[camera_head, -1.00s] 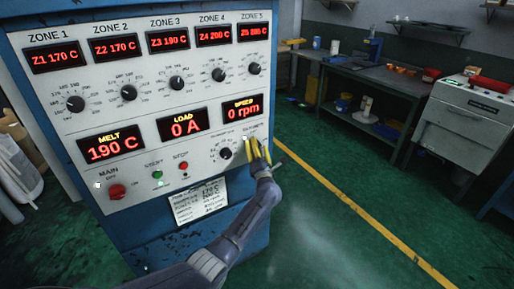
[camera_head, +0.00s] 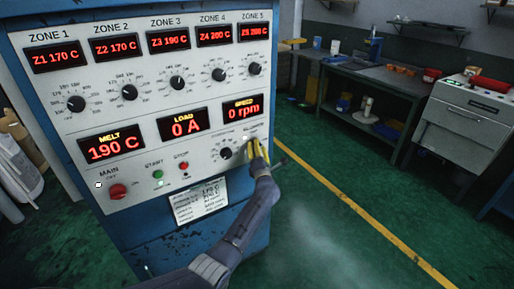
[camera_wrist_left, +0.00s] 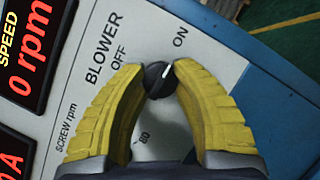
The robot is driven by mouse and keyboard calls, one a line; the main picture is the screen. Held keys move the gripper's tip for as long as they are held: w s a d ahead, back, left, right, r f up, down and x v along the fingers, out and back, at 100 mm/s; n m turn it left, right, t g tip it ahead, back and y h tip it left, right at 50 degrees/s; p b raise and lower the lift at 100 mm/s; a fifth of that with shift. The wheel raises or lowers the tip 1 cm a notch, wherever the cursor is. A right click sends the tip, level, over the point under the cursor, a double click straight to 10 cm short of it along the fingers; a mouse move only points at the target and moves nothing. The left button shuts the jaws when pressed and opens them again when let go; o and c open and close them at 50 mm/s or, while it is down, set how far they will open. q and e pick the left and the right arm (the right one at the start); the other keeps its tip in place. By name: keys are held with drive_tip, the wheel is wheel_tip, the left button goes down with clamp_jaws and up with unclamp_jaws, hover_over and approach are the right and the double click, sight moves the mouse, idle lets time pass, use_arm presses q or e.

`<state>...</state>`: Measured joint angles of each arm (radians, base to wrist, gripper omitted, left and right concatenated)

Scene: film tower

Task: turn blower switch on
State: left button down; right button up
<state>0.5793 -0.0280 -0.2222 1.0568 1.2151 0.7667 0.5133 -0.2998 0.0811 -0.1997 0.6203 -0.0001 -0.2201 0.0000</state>
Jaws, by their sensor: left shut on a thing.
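The blower switch is a small black knob (camera_wrist_left: 158,80) with a white pointer line, on the white control panel (camera_head: 206,92). In the left wrist view its pointer is aimed toward the ON mark (camera_wrist_left: 181,36), away from the OFF mark (camera_wrist_left: 118,57). My left gripper (camera_wrist_left: 157,79) is shut on the knob, with a yellow finger on each side. In the head view my left gripper (camera_head: 256,150) is at the panel's lower right edge and hides most of the knob. My right gripper is not in view.
Left of the gripper are the screw rpm dial (camera_head: 225,153), the red stop button (camera_head: 184,166), the green start button (camera_head: 157,175) and the red main switch (camera_head: 117,191). A workbench (camera_head: 375,78) stands behind. The green floor right of the cabinet is clear.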

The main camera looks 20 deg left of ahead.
use_arm(q)
drive_tip(key=shift+d+r, duration=0.1)
drive_tip(key=shift+r, duration=0.05)
drive_tip(key=c, duration=0.9)
unclamp_jaws()
drive_tip(key=v, duration=1.2)
drive_tip(key=shift+w, duration=0.1)
